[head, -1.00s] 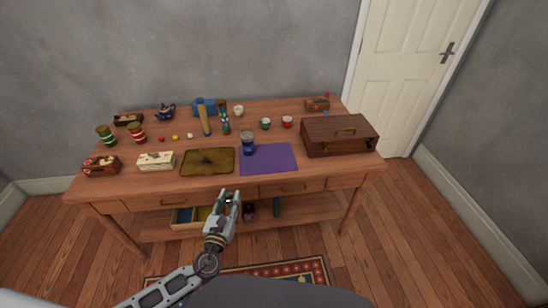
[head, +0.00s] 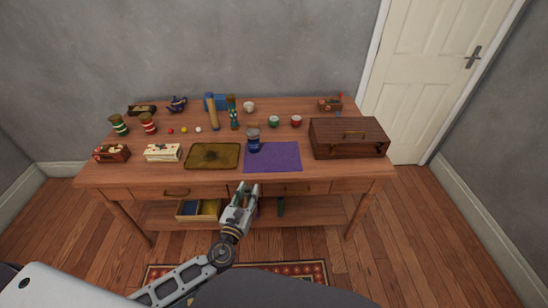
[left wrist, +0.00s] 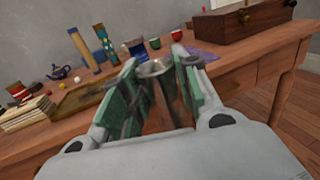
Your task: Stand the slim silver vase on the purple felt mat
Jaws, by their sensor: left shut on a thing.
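My left gripper (head: 243,192) is in front of the table's front edge, below the purple felt mat (head: 285,160) in the head view. It is shut on the slim silver vase; the vase's round metallic rim (left wrist: 155,68) shows between the green-padded fingers (left wrist: 156,90) in the left wrist view. In the head view the vase is mostly hidden by the fingers. The mat lies flat near the front of the table, and a sliver of it shows beyond the fingers in the left wrist view (left wrist: 205,55). My right gripper is in neither view.
A blue jar with a grey top (head: 254,142) stands at the mat's back left corner. A dark tray (head: 213,156) lies left of the mat, a wooden chest (head: 348,138) right. Cups and tall ornaments stand behind. Most of the mat is bare.

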